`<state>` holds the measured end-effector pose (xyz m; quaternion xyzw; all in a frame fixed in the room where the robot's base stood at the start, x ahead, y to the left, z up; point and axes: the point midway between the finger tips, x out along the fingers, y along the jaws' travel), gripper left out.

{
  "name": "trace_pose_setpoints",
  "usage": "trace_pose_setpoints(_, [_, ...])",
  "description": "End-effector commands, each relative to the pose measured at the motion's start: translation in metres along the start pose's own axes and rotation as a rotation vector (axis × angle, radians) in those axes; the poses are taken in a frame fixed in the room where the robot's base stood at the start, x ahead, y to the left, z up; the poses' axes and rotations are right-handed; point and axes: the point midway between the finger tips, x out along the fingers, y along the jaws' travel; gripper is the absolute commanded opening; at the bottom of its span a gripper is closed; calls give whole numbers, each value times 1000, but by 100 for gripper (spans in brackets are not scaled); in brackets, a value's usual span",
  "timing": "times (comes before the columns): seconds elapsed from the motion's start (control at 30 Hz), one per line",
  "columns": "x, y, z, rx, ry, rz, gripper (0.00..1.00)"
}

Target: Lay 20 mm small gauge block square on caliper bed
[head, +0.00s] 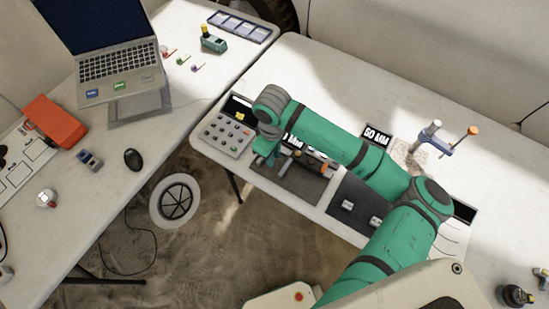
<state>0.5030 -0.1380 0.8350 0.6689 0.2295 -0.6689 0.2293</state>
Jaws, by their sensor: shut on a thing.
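My gripper (263,160) is at the far left end of my green arm, low over the left edge of the left dark mat (303,184). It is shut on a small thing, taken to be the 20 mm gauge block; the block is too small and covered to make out. The caliper (311,163), a greyish device with an orange end, lies on that mat just right of my gripper. My forearm partly covers it. Whether the held block touches the caliper bed cannot be told.
Two small metal blocks (347,204) lie on the right dark mat (336,213). A "50 MM" sign (376,137) stands behind my arm. A blue-grey stand (430,135) with an orange knob is at right.

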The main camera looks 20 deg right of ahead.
Motion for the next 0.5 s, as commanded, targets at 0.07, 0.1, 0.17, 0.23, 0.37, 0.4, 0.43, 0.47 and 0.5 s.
trace_pose_setpoints(0.07, [4,3,-1,0,0,0,0])
trace_pose_setpoints(0.1, [5,4,-1,-1,1,0,0])
trace_pose_setpoints(0.17, [8,6,-1,0,1,0,0])
trace_pose_setpoints(0.23, [12,10,0,0,0,-1,0])
trace_pose_setpoints(0.37, [30,12,0,1,0,-2,0])
trace_pose_setpoints(0.4, [36,12,0,0,0,-2,0])
trace_pose_setpoints(0.43, [39,12,0,0,0,-2,0])
trace_pose_setpoints(0.47, [42,12,0,-1,0,-1,0])
trace_pose_setpoints(0.5, [44,12,0,-1,0,0,0])
